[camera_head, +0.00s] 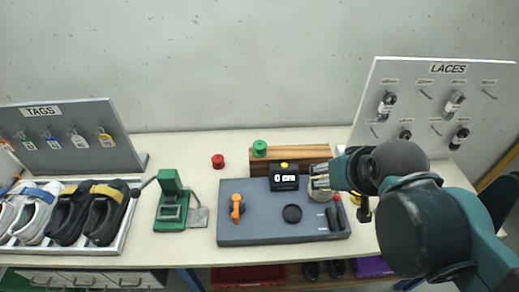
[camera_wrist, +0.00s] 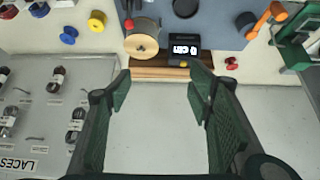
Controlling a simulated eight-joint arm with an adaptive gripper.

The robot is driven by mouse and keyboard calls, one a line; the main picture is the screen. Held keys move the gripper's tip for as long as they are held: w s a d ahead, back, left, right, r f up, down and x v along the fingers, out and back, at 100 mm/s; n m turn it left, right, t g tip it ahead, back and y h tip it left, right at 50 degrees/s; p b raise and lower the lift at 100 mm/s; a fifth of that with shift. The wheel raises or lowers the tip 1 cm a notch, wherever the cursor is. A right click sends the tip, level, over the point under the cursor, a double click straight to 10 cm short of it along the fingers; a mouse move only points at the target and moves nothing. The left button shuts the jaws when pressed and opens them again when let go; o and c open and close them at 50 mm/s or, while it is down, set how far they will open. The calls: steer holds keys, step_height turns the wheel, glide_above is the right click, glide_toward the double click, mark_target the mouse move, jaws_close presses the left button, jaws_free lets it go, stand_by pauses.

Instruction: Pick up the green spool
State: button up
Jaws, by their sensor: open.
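The green spool (camera_head: 260,148) stands on the left part of a wooden block (camera_head: 315,152) at the back of the table in the head view. I cannot make it out in the wrist view, where a finger may cover it. My gripper (camera_head: 315,183) is to the right of the spool and nearer the front, above the right part of the grey mat. In the wrist view my gripper (camera_wrist: 160,80) has its fingers wide apart with nothing held between them.
A black display box (camera_head: 284,177) stands in front of the wooden block. A red spool (camera_head: 218,161) lies left of the green one. A pale cylinder (camera_wrist: 141,38) stands near my left finger in the wrist view. The laces board (camera_head: 435,105) rises at the right.

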steer(key=m+g+h+p, duration=0.45)
steer(key=m+p, duration=0.35)
steer(key=m, duration=0.3)
glide_above(260, 144)
steer(key=s+a, duration=0.2)
steer(key=shift+y, duration=0.45)
step_height(260, 144, down, 10)
steer(key=shift+w+f, duration=0.1)
steer(key=shift+w+a+f, duration=0.1)
steer(key=shift+f, duration=0.2)
steer(key=shift+x, duration=1.25)
